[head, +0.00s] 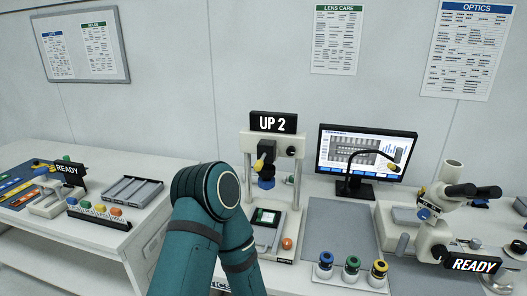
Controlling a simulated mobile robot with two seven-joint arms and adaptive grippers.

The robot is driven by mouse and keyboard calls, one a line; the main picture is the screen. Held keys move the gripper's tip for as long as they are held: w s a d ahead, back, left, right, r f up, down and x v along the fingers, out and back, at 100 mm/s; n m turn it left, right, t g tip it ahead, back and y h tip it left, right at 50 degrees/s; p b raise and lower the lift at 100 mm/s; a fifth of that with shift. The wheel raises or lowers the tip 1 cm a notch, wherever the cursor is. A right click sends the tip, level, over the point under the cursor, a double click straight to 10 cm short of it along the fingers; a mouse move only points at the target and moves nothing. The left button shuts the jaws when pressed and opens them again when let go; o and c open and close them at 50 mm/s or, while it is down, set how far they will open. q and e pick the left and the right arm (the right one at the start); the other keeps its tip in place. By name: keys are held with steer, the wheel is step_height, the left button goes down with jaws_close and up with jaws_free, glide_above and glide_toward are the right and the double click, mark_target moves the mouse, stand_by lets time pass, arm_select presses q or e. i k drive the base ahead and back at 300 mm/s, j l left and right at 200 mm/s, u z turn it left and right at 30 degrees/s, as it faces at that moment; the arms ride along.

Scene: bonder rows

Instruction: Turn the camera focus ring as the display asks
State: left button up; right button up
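A black display (273,123) on top of the camera stand reads "UP 2" in white. Below it the dark camera (267,156) hangs between two posts, with a yellow part (259,163) at its left. A blue ring (266,183) sits at the camera's lower end, above a small stage with a green-edged square (266,217). One of my teal arms rises from the bottom, bent, just left of and in front of the stand, hiding part of its left side. Neither of my grippers shows. I see nothing touching the blue ring.
A monitor (366,154) with a desk lamp stands to the right. Blue, green and yellow-topped pieces (352,267) stand in front of a bare grey mat (337,225). A microscope (438,210) with a "READY" sign (472,263) is far right. Another bench with a grey tray (130,190) is left.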

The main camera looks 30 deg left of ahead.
mark_target(271, 173)
steer(key=j+z, duration=0.35)
steer(key=z, duration=0.15)
steer(key=k+j+z, duration=0.1)
steer(key=j+z, duration=0.35)
steer(key=k+j+z, duration=0.1)
steer(key=j, duration=0.2)
steer(key=k+j, duration=0.1)
steer(key=j, duration=0.2)
steer(key=k+j+z, duration=0.15)
steer(key=i+j, duration=0.05)
steer(key=j, duration=0.05)
